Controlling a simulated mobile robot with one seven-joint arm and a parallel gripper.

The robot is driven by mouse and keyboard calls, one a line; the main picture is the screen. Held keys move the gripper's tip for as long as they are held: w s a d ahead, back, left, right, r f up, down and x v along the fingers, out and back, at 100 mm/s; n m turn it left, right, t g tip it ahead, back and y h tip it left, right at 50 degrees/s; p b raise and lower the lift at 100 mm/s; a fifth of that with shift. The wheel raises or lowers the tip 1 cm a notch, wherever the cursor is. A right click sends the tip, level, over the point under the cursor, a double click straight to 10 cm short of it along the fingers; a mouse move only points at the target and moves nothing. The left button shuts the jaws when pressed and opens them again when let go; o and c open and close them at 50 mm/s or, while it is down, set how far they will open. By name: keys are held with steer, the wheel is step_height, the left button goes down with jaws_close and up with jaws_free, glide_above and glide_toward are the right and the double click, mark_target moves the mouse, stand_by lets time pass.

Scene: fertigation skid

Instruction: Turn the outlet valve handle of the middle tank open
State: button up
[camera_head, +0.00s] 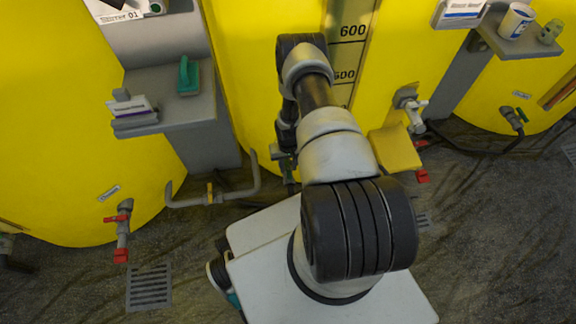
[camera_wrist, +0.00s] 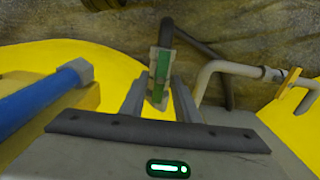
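The middle tank (camera_head: 245,60) is the large yellow one behind my arm. Its outlet valve shows low on its front, partly hidden by my arm in the head view. In the wrist view, a grey valve with a green handle (camera_wrist: 161,68) lies between the two grey fingers of my gripper (camera_wrist: 159,96), with a dark pipe running from it. The fingers are apart, one on each side of the handle. I cannot tell whether either finger touches it. My gripper is mostly hidden in the head view.
A grey pipe with a yellow lever (camera_head: 210,193) runs low on the left; it also shows in the wrist view (camera_wrist: 292,82). A red-handled valve (camera_head: 122,228) is on the left tank. A grey shelf (camera_head: 170,108) juts out. A blue bar (camera_wrist: 45,105) is left in the wrist view.

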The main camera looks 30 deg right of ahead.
mark_target(288, 169)
steer(key=shift+r, duration=0.1)
step_height(288, 169, up, 17)
steer(key=p, duration=0.5)
steer(key=shift+s, duration=0.1)
stand_by(0.6)
